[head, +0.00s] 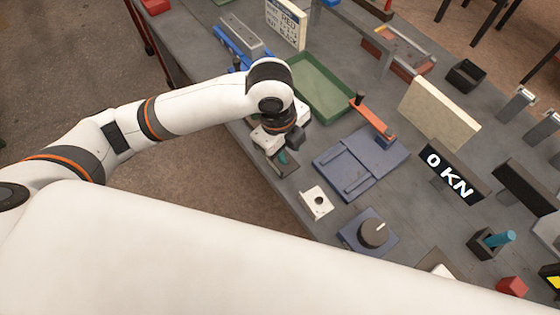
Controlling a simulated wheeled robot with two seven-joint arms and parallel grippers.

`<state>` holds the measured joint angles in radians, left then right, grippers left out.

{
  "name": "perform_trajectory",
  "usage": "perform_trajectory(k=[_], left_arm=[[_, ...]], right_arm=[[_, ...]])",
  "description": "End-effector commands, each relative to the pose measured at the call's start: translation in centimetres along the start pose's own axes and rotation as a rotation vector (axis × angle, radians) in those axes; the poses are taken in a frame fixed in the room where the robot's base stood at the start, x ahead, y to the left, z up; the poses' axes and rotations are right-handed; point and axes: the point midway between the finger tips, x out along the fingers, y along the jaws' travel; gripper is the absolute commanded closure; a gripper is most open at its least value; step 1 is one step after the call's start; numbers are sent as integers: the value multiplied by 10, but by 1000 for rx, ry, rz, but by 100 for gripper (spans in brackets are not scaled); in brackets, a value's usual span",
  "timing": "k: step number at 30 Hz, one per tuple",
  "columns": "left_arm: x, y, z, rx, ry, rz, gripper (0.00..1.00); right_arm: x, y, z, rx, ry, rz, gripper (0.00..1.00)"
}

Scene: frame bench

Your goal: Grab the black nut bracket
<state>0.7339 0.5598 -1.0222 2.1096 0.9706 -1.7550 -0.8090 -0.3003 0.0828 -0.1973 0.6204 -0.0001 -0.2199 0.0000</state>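My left gripper (283,157) points down over the near edge of the bench, left of the blue-grey fixture. Its fingers are mostly hidden by its own white and black body, so I cannot tell whether it is open or shut. A dark flat piece (286,168) with a teal spot shows right at the fingertips; it may be the black nut bracket, but I cannot tell for sure, nor whether the fingers touch it. A white square block (317,203) with a dark hole lies to its lower right. My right gripper is not in view.
A blue-grey fixture (352,172) with an orange-handled lever (371,115) stands to the right. A green tray (320,86) lies behind the gripper. A dial on a blue base (354,237), a "0 KN" display (452,173) and a black open box (466,76) stand farther right.

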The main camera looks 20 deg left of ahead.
Motion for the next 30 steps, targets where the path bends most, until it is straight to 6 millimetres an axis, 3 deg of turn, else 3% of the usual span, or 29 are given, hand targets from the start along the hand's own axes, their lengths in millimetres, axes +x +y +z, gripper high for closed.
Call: perform_trajectory(k=[3, 8, 18, 26, 30], left_arm=[[-13, 3, -25, 98, 68, -66, 69], [-19, 1, -40, 153, 98, -117, 69], [31, -6, -46, 160, 99, -127, 69], [52, -8, -46, 161, 99, -125, 69], [71, -13, -44, 160, 98, -126, 69]], right_arm=[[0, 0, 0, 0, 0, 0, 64], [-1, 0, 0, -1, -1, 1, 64], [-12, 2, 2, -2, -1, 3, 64], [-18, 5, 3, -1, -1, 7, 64], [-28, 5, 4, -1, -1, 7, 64]])
